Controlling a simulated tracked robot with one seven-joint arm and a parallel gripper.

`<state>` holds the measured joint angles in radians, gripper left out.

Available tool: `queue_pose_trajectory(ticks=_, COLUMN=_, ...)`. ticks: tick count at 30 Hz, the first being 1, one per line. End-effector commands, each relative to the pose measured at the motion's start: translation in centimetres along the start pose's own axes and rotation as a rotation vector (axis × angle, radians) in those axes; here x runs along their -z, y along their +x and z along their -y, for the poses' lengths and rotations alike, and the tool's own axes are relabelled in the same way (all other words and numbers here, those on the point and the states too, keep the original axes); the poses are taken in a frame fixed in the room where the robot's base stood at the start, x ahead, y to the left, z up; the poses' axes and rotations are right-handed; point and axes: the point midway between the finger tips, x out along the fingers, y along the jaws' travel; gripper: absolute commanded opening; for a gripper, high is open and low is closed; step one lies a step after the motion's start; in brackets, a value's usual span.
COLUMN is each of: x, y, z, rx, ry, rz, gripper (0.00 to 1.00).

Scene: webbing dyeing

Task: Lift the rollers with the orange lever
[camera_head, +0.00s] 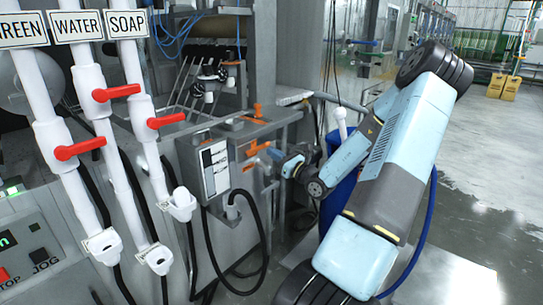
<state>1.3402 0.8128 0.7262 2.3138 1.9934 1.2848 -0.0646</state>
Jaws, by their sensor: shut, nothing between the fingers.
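An orange lever-like part (254,148) sits on the front of the grey roller machine, at the middle of the view. A second orange part (257,111) stands upright on top of the machine, just above it. I cannot tell which of them works the rollers. My gripper (272,153) is shut and empty, with its tips just right of the lower orange part. I cannot tell whether they touch it. Dark rollers (208,72) show at the back, partly hidden by the machine frame.
White pipes with red valve handles (115,92) and signs stand on the left. A control panel (30,255) is at lower left. A black hose (262,235) loops below the machine. Open floor (480,170) lies to the right, with yellow containers (504,86) far back.

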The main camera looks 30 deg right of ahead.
Motion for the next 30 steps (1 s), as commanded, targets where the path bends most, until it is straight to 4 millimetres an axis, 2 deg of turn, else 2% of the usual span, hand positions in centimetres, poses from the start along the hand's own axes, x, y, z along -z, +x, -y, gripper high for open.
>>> queue_pose_trajectory(ticks=1, x=-1.1, y=0.5, z=0.6, rx=0.006, ry=-0.015, rz=0.027, gripper=0.00)
queue_pose_trajectory(ticks=3, x=-1.3, y=0.5, z=0.7, rx=0.008, ry=-0.017, rz=0.028, gripper=0.00)
queue_pose_trajectory(ticks=20, x=-1.4, y=0.4, z=1.0, rx=0.014, ry=-0.019, rz=0.028, gripper=0.00)
queue_pose_trajectory(ticks=25, x=-0.3, y=-0.2, z=0.9, rx=0.013, ry=-0.015, rz=0.022, gripper=0.00)
queue_pose_trajectory(ticks=30, x=2.4, y=-1.8, z=0.7, rx=0.011, ry=-0.002, rz=0.001, gripper=0.00)
